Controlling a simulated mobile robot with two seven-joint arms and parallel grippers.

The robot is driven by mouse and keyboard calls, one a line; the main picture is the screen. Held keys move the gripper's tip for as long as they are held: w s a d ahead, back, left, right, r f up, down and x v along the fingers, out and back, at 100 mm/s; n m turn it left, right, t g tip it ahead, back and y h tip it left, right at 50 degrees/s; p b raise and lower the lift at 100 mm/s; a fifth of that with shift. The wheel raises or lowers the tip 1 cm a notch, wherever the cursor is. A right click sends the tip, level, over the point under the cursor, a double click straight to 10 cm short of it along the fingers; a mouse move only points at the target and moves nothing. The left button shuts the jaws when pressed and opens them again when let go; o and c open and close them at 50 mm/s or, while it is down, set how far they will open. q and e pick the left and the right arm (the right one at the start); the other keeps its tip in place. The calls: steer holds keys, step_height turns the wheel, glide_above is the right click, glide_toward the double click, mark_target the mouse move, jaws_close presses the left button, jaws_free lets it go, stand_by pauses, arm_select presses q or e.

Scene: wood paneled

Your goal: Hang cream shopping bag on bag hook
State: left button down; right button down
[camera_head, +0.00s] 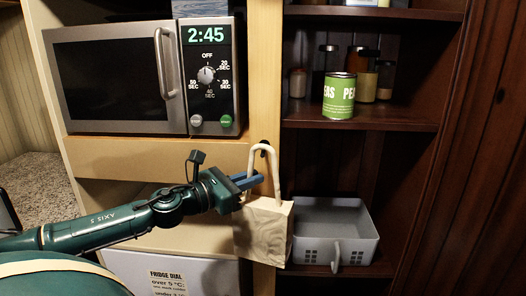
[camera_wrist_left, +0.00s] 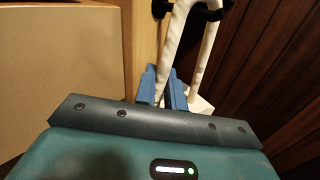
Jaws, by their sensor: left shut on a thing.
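The cream shopping bag (camera_head: 262,230) hangs upright in front of the wooden post, its handles looped upward. My left gripper (camera_head: 256,181) comes in from the left, its blue fingers shut on a bag handle just above the bag's body. In the left wrist view the blue fingers (camera_wrist_left: 164,88) close on the pale handle (camera_wrist_left: 180,45). The dark bag hook (camera_head: 264,145) is on the post at the top of the handle loop; a dark hook part (camera_wrist_left: 208,12) also shows at the handles in the left wrist view. I cannot tell whether the hook bears the bag's weight. My right gripper is not in view.
A microwave (camera_head: 145,78) stands left of the post. On the right, a dark shelf (camera_head: 395,120) holds a green peas can (camera_head: 339,95) and jars. A grey basket (camera_head: 335,222) sits on the lower shelf, close to the bag's right side. A white fridge (camera_head: 205,272) is below.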

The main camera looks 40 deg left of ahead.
arm_select(q)
steer(key=shift+f, duration=0.2)
stand_by(0.6)
steer(key=c, duration=1.4)
jaws_free()
steer(key=shift+a, duration=0.1)
steer(key=shift+s, duration=0.1)
steer(key=p+v, duration=0.1)
steer(key=v, duration=0.3)
steer(key=shift+a, duration=0.1)
steer(key=v, duration=0.9)
steer(key=shift+d, duration=0.2)
